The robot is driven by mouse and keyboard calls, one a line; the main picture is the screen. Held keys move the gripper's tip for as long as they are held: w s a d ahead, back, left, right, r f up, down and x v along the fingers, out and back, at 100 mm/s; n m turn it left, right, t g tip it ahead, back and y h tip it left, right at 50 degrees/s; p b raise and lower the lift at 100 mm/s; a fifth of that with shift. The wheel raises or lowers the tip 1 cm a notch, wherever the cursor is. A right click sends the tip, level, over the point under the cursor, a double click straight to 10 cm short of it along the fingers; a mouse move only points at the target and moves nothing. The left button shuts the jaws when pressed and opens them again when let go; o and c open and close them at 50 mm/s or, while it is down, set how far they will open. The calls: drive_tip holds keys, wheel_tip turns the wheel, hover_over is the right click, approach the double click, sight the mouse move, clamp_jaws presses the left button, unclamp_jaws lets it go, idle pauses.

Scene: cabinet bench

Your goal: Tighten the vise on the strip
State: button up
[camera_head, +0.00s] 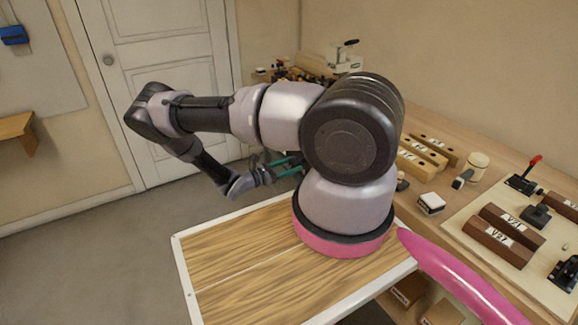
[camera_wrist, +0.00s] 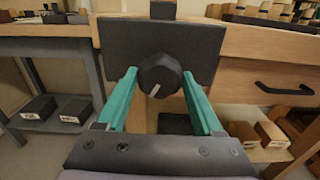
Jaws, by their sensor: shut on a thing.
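My gripper (camera_wrist: 160,78) has two teal fingers, one on each side of a round black knob (camera_wrist: 158,86), and is shut on it. The knob has a white pointer mark that leans down and left. It stands out from a dark, flat vise plate (camera_wrist: 118,45) at the bench front. A small grey block (camera_wrist: 163,9) shows above the plate at the top edge. I cannot make out the strip. In the head view my gripper (camera_head: 287,166) is small and pointed right, and my arm hides the vise.
The bench (camera_head: 396,115) carries labelled wooden blocks (camera_head: 422,150), brown blocks (camera_head: 497,238) and a red-handled clamp (camera_head: 524,178). A drawer handle (camera_wrist: 285,89) is right of the vise. Dark boxes (camera_wrist: 75,110) sit on a shelf at left. The floor left is clear.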

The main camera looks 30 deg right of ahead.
drive_tip(key=shift+m, duration=0.7)
drive_tip(key=o, duration=1.2)
drive_tip(key=shift+s+a, duration=0.15)
drive_tip(key=shift+a, duration=3.35)
